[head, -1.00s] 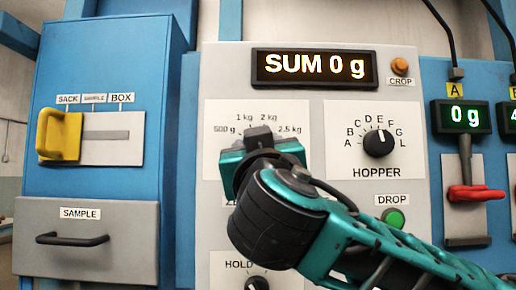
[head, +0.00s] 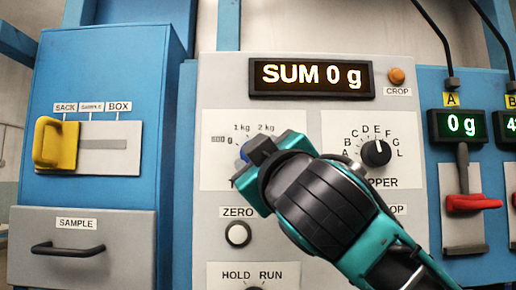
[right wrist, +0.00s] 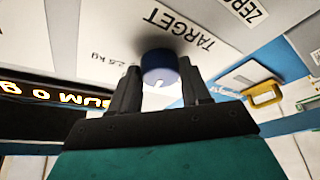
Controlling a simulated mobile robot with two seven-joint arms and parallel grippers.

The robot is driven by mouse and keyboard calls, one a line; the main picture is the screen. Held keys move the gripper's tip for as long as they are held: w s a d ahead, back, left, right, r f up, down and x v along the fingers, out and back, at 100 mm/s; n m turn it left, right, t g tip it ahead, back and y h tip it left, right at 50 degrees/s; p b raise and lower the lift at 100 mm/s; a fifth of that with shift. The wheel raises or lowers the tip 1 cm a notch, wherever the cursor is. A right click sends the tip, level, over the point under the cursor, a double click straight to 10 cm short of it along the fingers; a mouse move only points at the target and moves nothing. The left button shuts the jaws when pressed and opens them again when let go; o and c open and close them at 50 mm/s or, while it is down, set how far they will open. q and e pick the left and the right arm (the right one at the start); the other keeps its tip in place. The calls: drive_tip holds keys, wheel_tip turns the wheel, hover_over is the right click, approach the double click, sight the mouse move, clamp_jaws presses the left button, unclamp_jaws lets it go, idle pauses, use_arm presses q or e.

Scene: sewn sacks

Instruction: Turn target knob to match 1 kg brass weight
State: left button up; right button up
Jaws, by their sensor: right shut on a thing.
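The target knob, a blue round knob (right wrist: 160,67), sits between the two dark fingers of my right gripper (right wrist: 158,88) in the right wrist view. The fingers are shut on its sides. In the head view my right gripper (head: 258,152) covers most of the knob, with a blue sliver (head: 244,152) showing at its left. The dial plate (head: 215,175) shows 500 g, 1 kg and 2 kg labels; 2.5 kg is hidden in the head view but readable in the wrist view. Which label the knob points to cannot be told. No brass weight and no left gripper are in view.
The SUM 0 g display (head: 311,77) is above. The hopper knob (head: 376,152) is close right of my arm, and the zero button (head: 238,234) is below. A yellow handle (head: 55,145) is at left, a red lever (head: 472,202) at right.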

use_arm(q)
drive_tip(key=shift+s+a+r+y+p, duration=0.2)
drive_tip(key=shift+s+a+y+p, duration=0.1)
drive_tip(key=shift+s+a+p, duration=0.25)
use_arm(e)
drive_tip(key=shift+r+n+g+y, duration=0.1)
drive_tip(key=shift+n+g+y, duration=0.3)
drive_tip(key=shift+n, duration=0.8)
use_arm(q)
drive_tip(key=shift+f, duration=0.1)
use_arm(e)
drive_tip(key=o, duration=1)
use_arm(q)
drive_tip(key=shift+d, duration=0.15)
use_arm(e)
drive_tip(key=shift+o, duration=0.2)
drive_tip(key=shift+s+d, duration=0.1)
use_arm(q)
drive_tip(key=shift+w+d+f+b, duration=0.15)
drive_tip(key=shift+w+d+b, duration=0.25)
drive_tip(key=shift+b, duration=0.3)
use_arm(e)
drive_tip(key=v, duration=1.2)
drive_tip(key=shift+s, duration=0.35)
